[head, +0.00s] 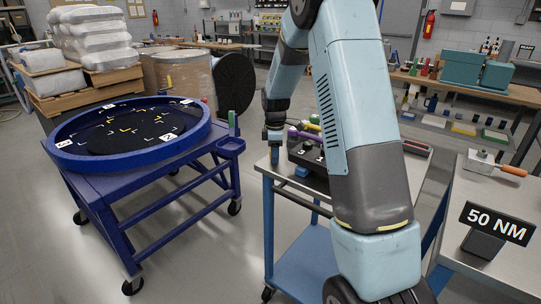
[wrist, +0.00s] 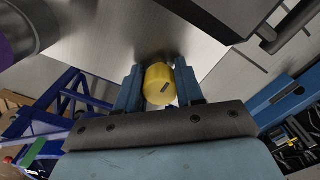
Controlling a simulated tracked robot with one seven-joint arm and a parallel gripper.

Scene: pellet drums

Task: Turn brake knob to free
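My gripper (head: 275,155) points down over the left end of the grey-topped cart (head: 287,184). The cylinder's lower part is hidden. The blue stand (head: 95,164) at left carries a round blue-rimmed table with a black top (head: 125,140). A green upright piece (head: 231,123) stands by a small blue tray (head: 231,147) at its right corner. I cannot make out a brake knob.
A black block (head: 305,152) holds several coloured-handled tools right of my gripper; a purple one (wrist: 15,32) shows close by in the wrist view. A 50 NM sign (head: 497,223) and an orange-handled tool (head: 505,168) sit on the right bench. Floor between stand and cart is clear.

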